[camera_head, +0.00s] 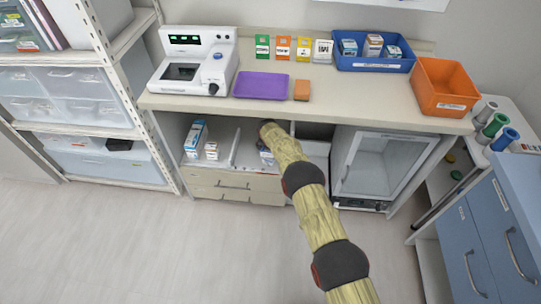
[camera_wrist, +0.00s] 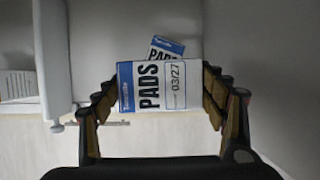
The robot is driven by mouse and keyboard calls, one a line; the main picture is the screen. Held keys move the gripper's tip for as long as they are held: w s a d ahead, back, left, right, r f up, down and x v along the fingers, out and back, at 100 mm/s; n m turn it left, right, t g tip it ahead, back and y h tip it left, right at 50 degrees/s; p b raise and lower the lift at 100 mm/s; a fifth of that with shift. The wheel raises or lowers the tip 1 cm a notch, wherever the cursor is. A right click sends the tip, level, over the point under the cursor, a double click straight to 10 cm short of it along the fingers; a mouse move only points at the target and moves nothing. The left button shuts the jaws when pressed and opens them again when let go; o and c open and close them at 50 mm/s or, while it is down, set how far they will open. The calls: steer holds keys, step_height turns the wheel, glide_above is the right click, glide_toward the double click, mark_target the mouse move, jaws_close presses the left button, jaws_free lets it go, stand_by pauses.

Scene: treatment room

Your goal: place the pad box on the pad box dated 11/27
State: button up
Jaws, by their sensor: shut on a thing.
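In the wrist view my gripper (camera_wrist: 162,96) is shut on a white and blue pad box (camera_wrist: 152,86) marked "PADS" and "03/27". The fingers press on its left and right sides. A second pad box (camera_wrist: 166,46) marked "PADS" shows just beyond it, turned at an angle. Its lower part and its date are hidden by the held box. I cannot tell whether the two boxes touch. In the head view my arm reaches into the open shelf under the counter and hides most of the gripper. Part of a pad box (camera_head: 266,153) shows left of the arm.
A white upright divider (camera_head: 235,148) stands left of the arm; it is also on the left in the wrist view (camera_wrist: 53,65). Cartons (camera_head: 195,139) stand beyond it. A glass-fronted cabinet (camera_head: 378,165) is to the right. The counter edge (camera_head: 335,122) is above my arm.

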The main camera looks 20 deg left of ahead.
mark_target(270, 154)
step_height(270, 154, down, 4)
steer(key=shift+b, duration=0.9)
steer(key=shift+r, duration=0.15)
steer(key=o, duration=1.1)
steer(key=shift+o, duration=0.5)
